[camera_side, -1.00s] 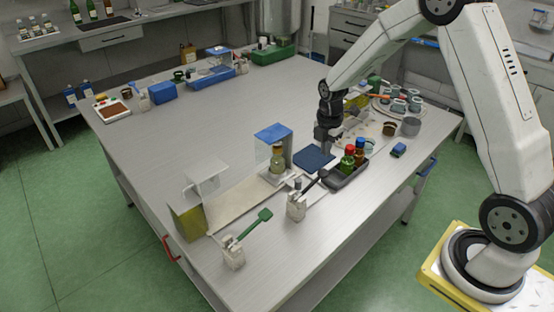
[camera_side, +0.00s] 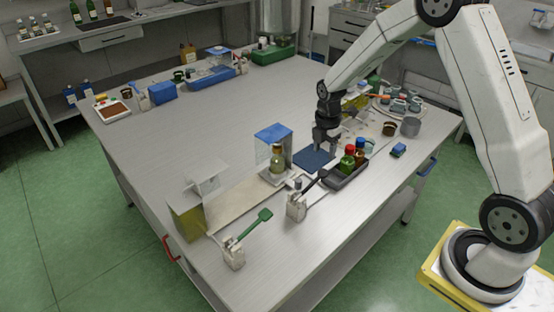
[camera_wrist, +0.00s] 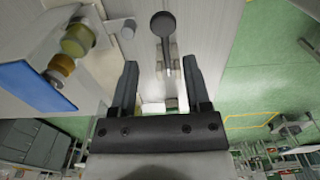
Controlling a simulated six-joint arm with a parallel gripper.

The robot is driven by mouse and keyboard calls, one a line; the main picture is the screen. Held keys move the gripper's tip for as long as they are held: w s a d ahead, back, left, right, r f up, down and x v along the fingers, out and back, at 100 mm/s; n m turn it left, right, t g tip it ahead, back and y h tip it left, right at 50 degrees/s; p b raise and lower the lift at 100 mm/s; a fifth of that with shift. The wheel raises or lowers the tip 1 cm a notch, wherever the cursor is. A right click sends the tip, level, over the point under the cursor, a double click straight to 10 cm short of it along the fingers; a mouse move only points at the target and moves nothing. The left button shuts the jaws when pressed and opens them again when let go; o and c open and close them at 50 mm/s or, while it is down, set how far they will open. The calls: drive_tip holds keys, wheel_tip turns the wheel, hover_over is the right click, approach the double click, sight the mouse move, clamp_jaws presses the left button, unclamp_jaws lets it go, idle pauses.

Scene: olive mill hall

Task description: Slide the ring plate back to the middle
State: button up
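No thing can be told for certain as the ring plate. A flat dark blue square plate (camera_side: 314,159) lies on the table below and left of my gripper. A pale round plate (camera_side: 376,106) with several small cups on it lies at the right rear. My gripper (camera_side: 327,148) points down above the table, just beyond the blue plate in the side view. In the wrist view my gripper (camera_wrist: 160,64) has its two fingers wide apart with nothing held between them. That view shows pale table surface and a dark round-headed tool (camera_wrist: 163,24) ahead of the fingers.
A dark tray (camera_side: 346,177) with red-capped and blue-capped bottles stands close right of my gripper. A blue-topped stand (camera_side: 273,132) with a bottle is to its left. Two white holders (camera_side: 297,206) (camera_side: 233,255) with tools stand in front. The table's left middle is clear.

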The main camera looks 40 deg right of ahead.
sight(299, 179)
drive_tip(key=shift+n, duration=0.9)
drive_tip(key=w+a+f, duration=0.1)
drive_tip(key=w+f, duration=0.1)
drive_tip(key=w+a+f, duration=0.1)
drive_tip(key=w+f, duration=0.1)
drive_tip(key=w+a+f, duration=0.1)
drive_tip(key=w+f, duration=0.1)
drive_tip(key=shift+w+f, duration=0.1)
drive_tip(key=shift+f, duration=0.2)
drive_tip(key=shift+f, duration=0.15)
drive_tip(key=shift+f, duration=3.75)
clamp_jaws()
